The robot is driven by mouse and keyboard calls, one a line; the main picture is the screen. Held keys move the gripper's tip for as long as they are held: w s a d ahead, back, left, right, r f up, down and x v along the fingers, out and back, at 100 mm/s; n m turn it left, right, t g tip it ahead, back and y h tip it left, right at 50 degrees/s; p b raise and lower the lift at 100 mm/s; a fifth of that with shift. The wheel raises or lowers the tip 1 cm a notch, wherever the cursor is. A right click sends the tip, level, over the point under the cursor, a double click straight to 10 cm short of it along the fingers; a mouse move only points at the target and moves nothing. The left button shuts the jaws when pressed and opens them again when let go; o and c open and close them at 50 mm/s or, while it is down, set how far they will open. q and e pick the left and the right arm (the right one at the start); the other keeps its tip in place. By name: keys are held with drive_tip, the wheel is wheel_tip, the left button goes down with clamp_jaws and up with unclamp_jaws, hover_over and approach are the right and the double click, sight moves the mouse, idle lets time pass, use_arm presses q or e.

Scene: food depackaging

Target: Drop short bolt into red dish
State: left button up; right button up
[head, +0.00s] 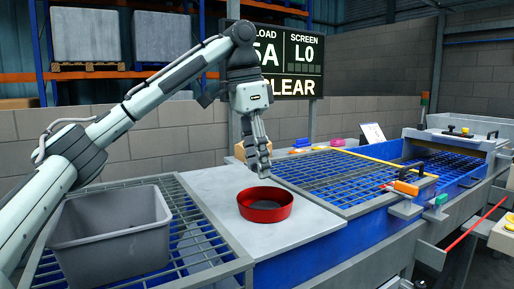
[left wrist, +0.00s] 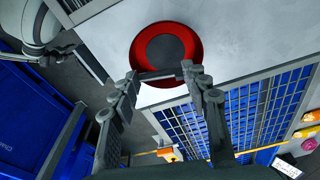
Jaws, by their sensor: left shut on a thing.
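The red dish (head: 266,214) is a round, open dish on the pale table plate. It also shows in the left wrist view (left wrist: 193,46), with a dark grey inner floor and nothing seen lying in it. My left gripper (head: 264,172) points down above the dish's far side, clear of its rim. In the left wrist view, my left gripper (left wrist: 160,75) is shut on a thin grey bar, the short bolt (left wrist: 161,76), held crosswise between the fingertips. The bolt overlaps the dish's near rim in that view. It is too small to make out in the head view. My right gripper is not in view.
A grey bin (head: 110,238) stands on the grating at the left. A blue grating (head: 345,178) lies right of the dish. Orange, yellow and pink items lie along the back edge. The pale plate (head: 215,185) around the dish is mostly clear.

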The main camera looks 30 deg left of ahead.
use_arm(q)
drive_tip(key=shift+f, duration=0.15)
drive_tip(key=o, duration=1.2)
drive_tip(key=r, duration=0.4)
drive_tip(key=s+r, duration=0.1)
drive_tip(key=r, duration=0.3)
drive_tip(key=a+r, duration=0.1)
drive_tip(key=r, duration=0.3)
drive_tip(key=shift+s+a, duration=0.1)
drive_tip(key=shift+s, duration=0.1)
drive_tip(key=shift+f, duration=0.1)
